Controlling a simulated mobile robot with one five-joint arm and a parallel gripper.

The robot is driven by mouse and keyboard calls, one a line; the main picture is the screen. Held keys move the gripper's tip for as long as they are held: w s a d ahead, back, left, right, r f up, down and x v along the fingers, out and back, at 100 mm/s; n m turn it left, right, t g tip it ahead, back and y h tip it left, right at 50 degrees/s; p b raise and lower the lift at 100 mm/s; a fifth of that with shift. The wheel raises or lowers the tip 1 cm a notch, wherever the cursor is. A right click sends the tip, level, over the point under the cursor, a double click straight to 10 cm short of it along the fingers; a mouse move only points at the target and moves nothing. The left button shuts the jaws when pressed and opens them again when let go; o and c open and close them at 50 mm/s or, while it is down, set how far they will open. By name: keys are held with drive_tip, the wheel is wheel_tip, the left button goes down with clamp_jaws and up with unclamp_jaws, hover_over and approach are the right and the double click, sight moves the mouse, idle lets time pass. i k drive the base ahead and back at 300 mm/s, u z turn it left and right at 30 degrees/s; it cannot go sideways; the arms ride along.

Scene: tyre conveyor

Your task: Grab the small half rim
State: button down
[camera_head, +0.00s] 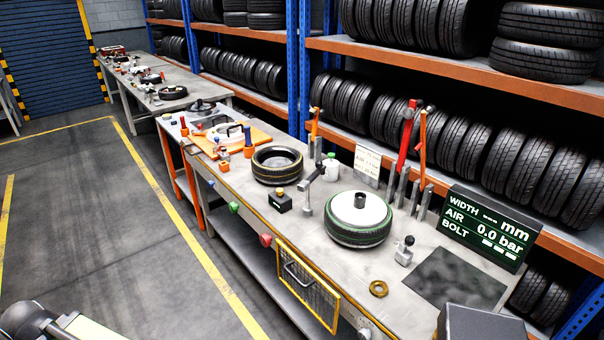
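No part can be named for certain as the small half rim. A pale round disc with a dark hub (360,208) sits on a green-banded tyre (345,236) on the near workbench. A black tyre (277,166) lies flat further back on that bench, its centre open. A dark round part (201,106) lies at the bench's far end, and another dark ring (173,92) lies on the bench beyond. A small brass ring (379,289) lies near the front edge. Part of my arm shows at the lower left; my gripper cannot be made out.
The near workbench (335,268) carries a lever stand (308,200), upright tools (404,150), a dark display (487,228) and a black mat (455,278). A yellow mesh gate (308,290) is on its front. Tyre shelves stand behind. The floor at left is clear.

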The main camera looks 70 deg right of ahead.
sight(370, 210)
drive_tip(key=z, duration=3.1)
